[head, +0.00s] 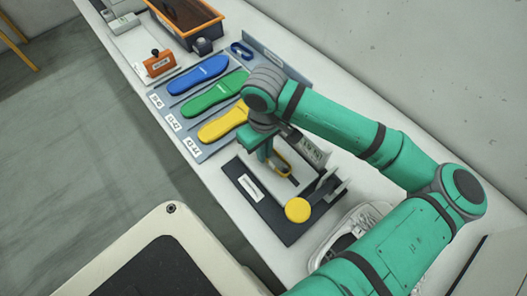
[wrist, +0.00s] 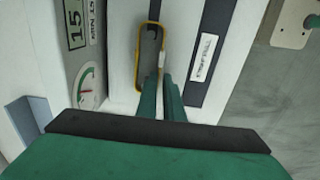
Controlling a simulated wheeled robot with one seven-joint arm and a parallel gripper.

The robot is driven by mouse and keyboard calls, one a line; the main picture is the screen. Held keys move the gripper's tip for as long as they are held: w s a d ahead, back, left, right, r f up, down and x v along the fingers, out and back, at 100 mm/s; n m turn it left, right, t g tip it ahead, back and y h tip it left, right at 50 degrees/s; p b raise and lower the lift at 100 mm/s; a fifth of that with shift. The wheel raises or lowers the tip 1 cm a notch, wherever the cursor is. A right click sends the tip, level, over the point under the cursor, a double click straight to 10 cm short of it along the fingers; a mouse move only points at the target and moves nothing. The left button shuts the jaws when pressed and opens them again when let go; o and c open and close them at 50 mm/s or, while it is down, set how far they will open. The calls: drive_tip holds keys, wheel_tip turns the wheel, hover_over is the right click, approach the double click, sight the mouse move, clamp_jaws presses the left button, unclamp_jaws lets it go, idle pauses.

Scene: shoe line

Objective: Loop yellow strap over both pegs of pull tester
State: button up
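The pull tester (head: 247,187) has a dark base, a pale upright body and a yellow knob (head: 298,210); its dial (wrist: 88,97) shows in the wrist view. The yellow strap (head: 283,162) is a narrow upright loop at the tester; it also shows in the wrist view (wrist: 139,60). A dark peg-like part (wrist: 151,31) shows inside the loop's top end. Whether the lower end is around a peg I cannot tell. My gripper (wrist: 161,78) has its green fingers close together on the strap's right side. In the head view my gripper (head: 262,148) is partly hidden by my wrist.
Blue (head: 198,74), green (head: 215,94) and yellow (head: 222,124) insoles lie on a labelled rack behind the tester. A blue loop (head: 241,50) lies beyond them. An orange-rimmed bin (head: 178,31) stands farther back. A white shoe (head: 345,236) sits in front, partly behind my arm.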

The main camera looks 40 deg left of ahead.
wheel_tip(320, 180, up, 10)
idle(0.4)
idle(0.4)
